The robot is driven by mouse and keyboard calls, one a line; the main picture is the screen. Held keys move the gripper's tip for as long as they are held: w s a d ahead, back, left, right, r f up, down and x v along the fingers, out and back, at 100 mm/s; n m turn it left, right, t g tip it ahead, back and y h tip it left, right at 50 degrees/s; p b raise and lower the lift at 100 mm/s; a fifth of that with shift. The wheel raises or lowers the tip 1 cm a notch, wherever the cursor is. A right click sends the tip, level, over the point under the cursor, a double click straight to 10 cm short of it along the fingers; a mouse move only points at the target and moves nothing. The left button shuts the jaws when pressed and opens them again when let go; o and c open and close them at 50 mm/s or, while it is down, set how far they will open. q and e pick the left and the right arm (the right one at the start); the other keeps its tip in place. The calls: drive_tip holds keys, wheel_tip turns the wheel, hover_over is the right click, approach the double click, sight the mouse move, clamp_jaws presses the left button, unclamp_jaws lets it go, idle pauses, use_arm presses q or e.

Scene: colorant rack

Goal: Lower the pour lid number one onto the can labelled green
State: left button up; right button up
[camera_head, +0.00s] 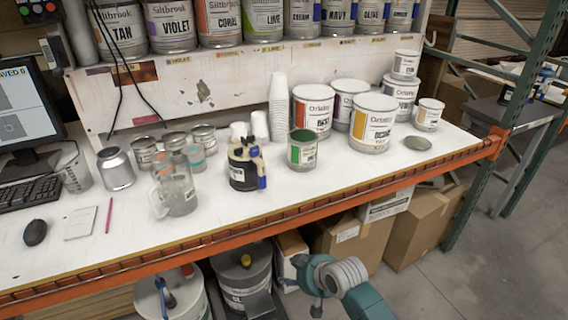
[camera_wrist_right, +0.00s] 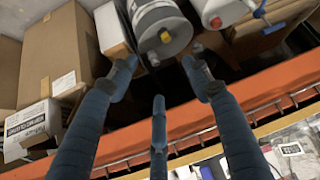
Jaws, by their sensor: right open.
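The small open can with a green label (camera_head: 301,155) stands on the white bench, with green showing inside its top. A flat grey disc (camera_head: 417,143) lies on the bench to its right; I cannot tell whether it is pour lid number one. No number is readable on any lid. My right gripper (camera_head: 303,280) is open and empty, low in front of the bench edge and below the bench top. In the right wrist view its three blue fingers (camera_wrist_right: 160,78) are spread with nothing between them. My left gripper is not in view.
A black container with tools (camera_head: 242,172) and a glass jug (camera_head: 175,190) stand left of the green can. Larger paint cans (camera_head: 372,125) stand behind right. The orange beam (camera_head: 400,185) edges the bench. Boxes (camera_head: 420,230) and pails (camera_head: 243,275) sit below.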

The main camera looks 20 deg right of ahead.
drive_tip(key=w+d+r+t, duration=0.1)
drive_tip(key=w+r, duration=0.3)
drive_tip(key=r, duration=0.3)
drive_tip(key=w+r+t, duration=0.2)
drive_tip(key=w+r, duration=0.2)
drive_tip(key=r, duration=0.2)
drive_tip(key=n+t+y, duration=0.1)
drive_tip(key=t+y, duration=0.1)
approach(264, 162)
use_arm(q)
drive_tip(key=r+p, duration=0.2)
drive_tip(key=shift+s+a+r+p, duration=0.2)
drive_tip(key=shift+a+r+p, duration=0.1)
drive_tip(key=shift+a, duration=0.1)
use_arm(e)
drive_tip(key=x, duration=1.1)
drive_tip(key=shift+r, duration=0.1)
clamp_jaws()
drive_tip(key=c, duration=0.8)
unclamp_jaws()
drive_tip(key=c, duration=0.4)
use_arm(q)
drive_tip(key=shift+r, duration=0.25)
use_arm(e)
drive_tip(key=shift+r, duration=0.15)
